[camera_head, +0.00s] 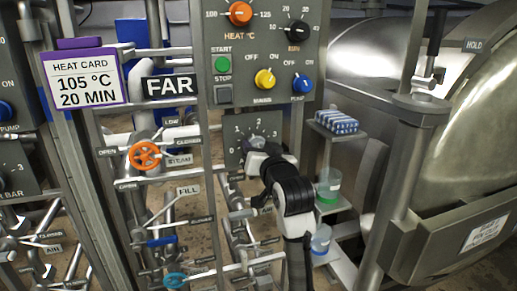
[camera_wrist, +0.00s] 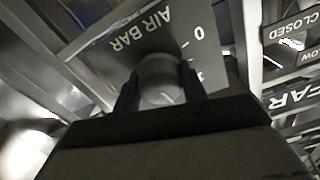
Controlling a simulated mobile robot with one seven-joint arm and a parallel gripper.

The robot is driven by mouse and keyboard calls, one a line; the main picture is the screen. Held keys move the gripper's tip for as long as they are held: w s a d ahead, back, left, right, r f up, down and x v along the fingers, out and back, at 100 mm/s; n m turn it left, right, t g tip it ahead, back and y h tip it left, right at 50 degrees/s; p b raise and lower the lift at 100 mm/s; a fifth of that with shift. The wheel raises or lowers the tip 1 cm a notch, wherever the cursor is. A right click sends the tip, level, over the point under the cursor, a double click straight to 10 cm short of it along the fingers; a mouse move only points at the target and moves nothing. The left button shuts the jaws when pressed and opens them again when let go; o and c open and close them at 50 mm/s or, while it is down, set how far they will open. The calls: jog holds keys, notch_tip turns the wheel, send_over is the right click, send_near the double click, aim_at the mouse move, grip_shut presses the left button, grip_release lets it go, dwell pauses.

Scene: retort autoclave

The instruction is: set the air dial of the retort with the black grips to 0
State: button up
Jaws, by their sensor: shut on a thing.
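The air dial (camera_head: 257,142) is a grey knob on a dark plate, below the buttons of the middle control panel. Its plate shows numbers around the knob. In the wrist view the knob (camera_wrist: 160,72) is seen close up and upside down, with the label AIR BAR (camera_wrist: 140,30) and a 0 (camera_wrist: 198,32) beside it. My gripper (camera_head: 259,153) is shut on the knob, and its two dark fingers (camera_wrist: 159,88) press on opposite sides of it. I cannot clearly tell which number the knob's pointer faces. The grip colour of this retort is not clear.
The control panel (camera_head: 264,50) with its knobs stands above the dial. A FAR sign (camera_head: 169,86) and a heat card (camera_head: 84,82) are to the left. An orange valve wheel (camera_head: 145,155) and pipes are left of my arm. A shelf with bottles (camera_head: 328,185) stands close on the right.

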jog(key=n+b, duration=0.2)
jog(key=n, duration=0.2)
jog(key=shift+f+n, duration=0.1)
jog(key=shift+n, duration=0.2)
jog(key=n+b, duration=0.2)
jog(key=n, duration=0.2)
jog(key=shift+n+b, duration=0.3)
jog(key=shift+b, duration=0.1)
jog(key=n+b, duration=0.2)
jog(key=n, duration=0.2)
jog(key=shift+n, duration=0.3)
jog(key=shift+n+b, duration=1.05)
jog(key=shift+n, duration=1.05)
jog(key=shift+a, duration=0.1)
jog(key=o, duration=1)
jog(key=shift+s, duration=0.1)
